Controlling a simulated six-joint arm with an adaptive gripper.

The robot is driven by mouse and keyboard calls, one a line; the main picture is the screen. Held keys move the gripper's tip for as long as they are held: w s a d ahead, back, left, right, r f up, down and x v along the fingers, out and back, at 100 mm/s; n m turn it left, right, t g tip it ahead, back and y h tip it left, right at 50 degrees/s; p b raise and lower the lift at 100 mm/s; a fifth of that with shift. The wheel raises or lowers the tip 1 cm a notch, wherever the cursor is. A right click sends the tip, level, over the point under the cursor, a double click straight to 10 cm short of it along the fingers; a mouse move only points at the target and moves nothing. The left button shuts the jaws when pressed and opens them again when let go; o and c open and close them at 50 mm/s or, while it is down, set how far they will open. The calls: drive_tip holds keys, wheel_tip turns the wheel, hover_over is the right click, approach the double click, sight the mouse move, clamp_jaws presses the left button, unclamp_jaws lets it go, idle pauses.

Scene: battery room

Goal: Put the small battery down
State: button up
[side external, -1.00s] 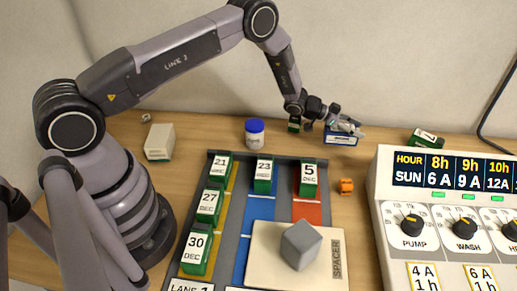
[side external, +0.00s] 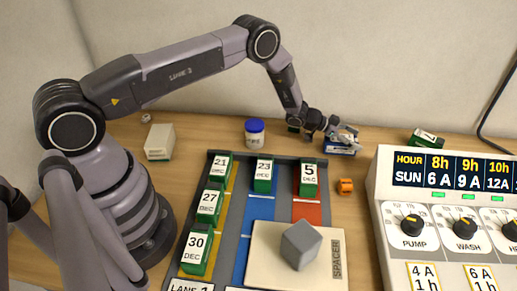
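The small battery, a blue and white block (side external: 341,149), is at the back of the bench, right of the blue-lidded jar. My gripper (side external: 344,137) is over its top, with the fingers against it. The fingers are small in view, but the block has moved with them, so the gripper looks shut on it. The block is at or very close to the bench top; I cannot tell whether its underside touches.
A lane tray (side external: 282,160) holds several dated green batteries and a pale spacer board (side external: 265,270) with a grey block (side external: 301,245). A blue-lidded jar (side external: 255,133), white box (side external: 159,142), orange item (side external: 346,186), green battery (side external: 425,138) and control panel (side external: 450,170) stand around.

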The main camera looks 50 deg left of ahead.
drive_tip(key=shift+r, duration=0.15)
drive_tip(key=shift+s+a+r, duration=0.1)
drive_tip(key=shift+s+a, duration=0.05)
drive_tip(key=shift+a, duration=0.05)
drive_tip(key=v, duration=1.1)
drive_tip(key=w+a+r+n+t+y, duration=0.1)
drive_tip(key=a+r+y, duration=0.1)
drive_tip(key=r, duration=0.5)
drive_tip(key=w+a+r+y, duration=0.1)
drive_tip(key=a+r+y, duration=0.2)
drive_tip(key=r, duration=0.4)
drive_tip(key=s+a+r+n+y, duration=0.35)
drive_tip(key=s+r, duration=0.45)
drive_tip(key=r, duration=0.6)
drive_tip(key=s+r+n+g+y, duration=0.1)
drive_tip(key=s+r+n, duration=0.15)
drive_tip(key=s, duration=0.55)
drive_tip(key=s+r+n+g+y, duration=0.15)
drive_tip(key=s+r, duration=0.25)
drive_tip(key=s, duration=0.4)
drive_tip(key=s+d+f+g+h, duration=0.1)
drive_tip(key=s+d+g, duration=0.1)
drive_tip(key=s, duration=1.6)
drive_tip(key=shift+s+d+f+h, duration=0.25)
drive_tip(key=shift+d+h, duration=0.05)
drive_tip(key=shift+d, duration=0.15)
